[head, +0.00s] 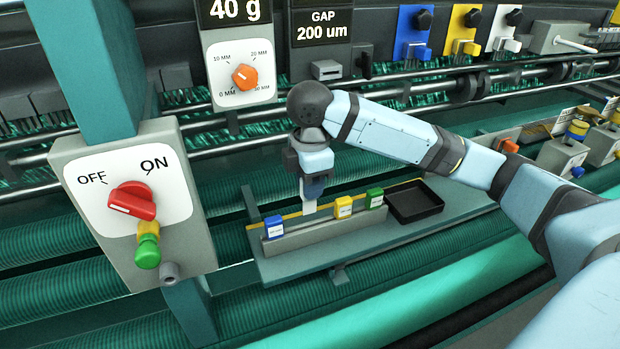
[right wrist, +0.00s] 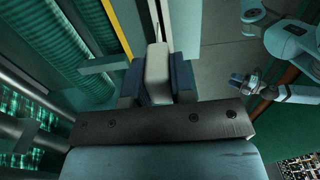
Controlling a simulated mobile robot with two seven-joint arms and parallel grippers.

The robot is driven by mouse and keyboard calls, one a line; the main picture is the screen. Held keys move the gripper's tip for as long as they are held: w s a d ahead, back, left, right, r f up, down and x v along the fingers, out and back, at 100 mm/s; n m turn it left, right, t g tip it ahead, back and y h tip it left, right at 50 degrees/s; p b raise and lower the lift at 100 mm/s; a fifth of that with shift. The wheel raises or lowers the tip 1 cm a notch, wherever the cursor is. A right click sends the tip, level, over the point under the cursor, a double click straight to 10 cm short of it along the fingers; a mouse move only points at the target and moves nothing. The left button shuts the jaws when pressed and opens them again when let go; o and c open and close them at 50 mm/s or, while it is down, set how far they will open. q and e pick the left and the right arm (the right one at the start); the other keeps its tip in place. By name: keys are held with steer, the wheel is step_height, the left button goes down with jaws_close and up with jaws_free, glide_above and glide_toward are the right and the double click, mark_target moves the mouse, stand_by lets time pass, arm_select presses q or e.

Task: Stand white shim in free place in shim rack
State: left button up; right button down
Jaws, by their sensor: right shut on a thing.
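The white shim (head: 310,206) is held upright in my right gripper (head: 313,190), directly over the shim rack (head: 335,232). In the right wrist view it (right wrist: 158,64) sits between the two dark blue fingers (right wrist: 157,84). Its lower end is at the gap between the blue shim (head: 273,226) and the yellow shim (head: 343,208); I cannot tell whether it touches the rack. A green shim (head: 374,198) stands right of the yellow one. My left arm shows in the right wrist view, with its gripper (right wrist: 238,80) small and unclear.
A black tray (head: 415,203) sits on the shelf right of the rack. A grey switch box with a red knob (head: 132,201) stands at the left. A box with an orange dial (head: 244,77) and bars run behind the arm.

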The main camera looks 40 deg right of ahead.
mark_target(310, 203)
steer(key=shift+f, duration=1.45)
steer(key=shift+r, duration=0.1)
steer(key=shift+p, duration=0.85)
steer(key=shift+f+p, duration=0.25)
steer(key=shift+p, duration=0.25)
steer(key=shift+f, duration=0.4)
steer(key=shift+f, duration=0.55)
